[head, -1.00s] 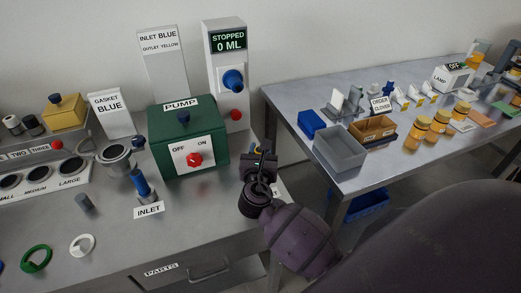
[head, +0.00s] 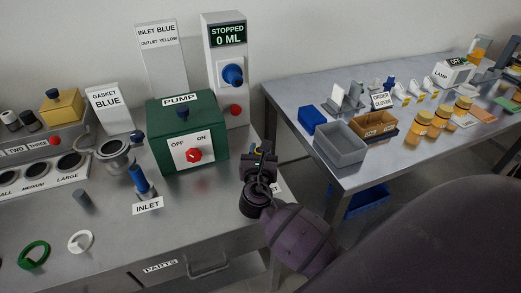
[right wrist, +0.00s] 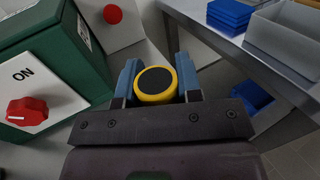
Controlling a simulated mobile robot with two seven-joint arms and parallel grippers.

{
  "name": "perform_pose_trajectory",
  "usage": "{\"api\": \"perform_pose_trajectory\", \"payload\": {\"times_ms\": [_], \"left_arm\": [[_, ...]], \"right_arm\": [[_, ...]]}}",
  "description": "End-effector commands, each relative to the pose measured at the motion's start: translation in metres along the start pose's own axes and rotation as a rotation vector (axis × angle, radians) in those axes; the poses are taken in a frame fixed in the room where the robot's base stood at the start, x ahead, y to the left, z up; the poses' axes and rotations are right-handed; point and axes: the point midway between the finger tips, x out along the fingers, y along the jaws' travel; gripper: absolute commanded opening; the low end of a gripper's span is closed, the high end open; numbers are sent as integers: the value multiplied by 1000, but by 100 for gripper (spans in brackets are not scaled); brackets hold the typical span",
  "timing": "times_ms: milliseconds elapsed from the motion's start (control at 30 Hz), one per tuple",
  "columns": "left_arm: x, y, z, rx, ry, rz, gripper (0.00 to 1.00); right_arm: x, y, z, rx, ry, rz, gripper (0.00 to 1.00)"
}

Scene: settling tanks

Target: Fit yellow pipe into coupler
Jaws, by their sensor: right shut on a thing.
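My right gripper (head: 262,150) is at the right side of the green pump (head: 185,138), above the bench edge. In the right wrist view its two blue-grey fingers (right wrist: 157,84) are shut on the yellow pipe (right wrist: 140,97). I see the pipe end-on as a yellow ring around a dark centre. In the head view the gripper hides most of the pipe. The outlet-side coupler is hidden behind the gripper, so I cannot tell whether the pipe touches it. A blue pipe (head: 140,179) stands upright at the INLET label (head: 148,206). My left gripper is not in view.
The pump's red knob (head: 194,155) faces me. A panel reading STOPPED 0 ML (head: 228,34) stands behind the pump. A green ring (head: 34,254) and a white ring (head: 80,241) lie at the front left. A second table (head: 345,178) with bins stands right, across a gap.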

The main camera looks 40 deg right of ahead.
Motion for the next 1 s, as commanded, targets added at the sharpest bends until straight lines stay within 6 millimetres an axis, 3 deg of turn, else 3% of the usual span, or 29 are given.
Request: {"api": "perform_pose_trajectory", "payload": {"times_ms": [633, 667, 800, 833, 1000], "left_arm": [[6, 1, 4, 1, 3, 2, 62], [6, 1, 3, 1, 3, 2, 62], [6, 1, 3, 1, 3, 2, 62], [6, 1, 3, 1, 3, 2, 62], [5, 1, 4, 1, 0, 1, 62]], "right_arm": [[0, 0, -13, 0, -1, 0, 7], [0, 0, -13, 0, -1, 0, 36], [0, 0, -12, 0, -1, 0, 57], [0, 0, -12, 0, -1, 0, 62], [0, 0, -12, 0, -1, 0, 62]]}}
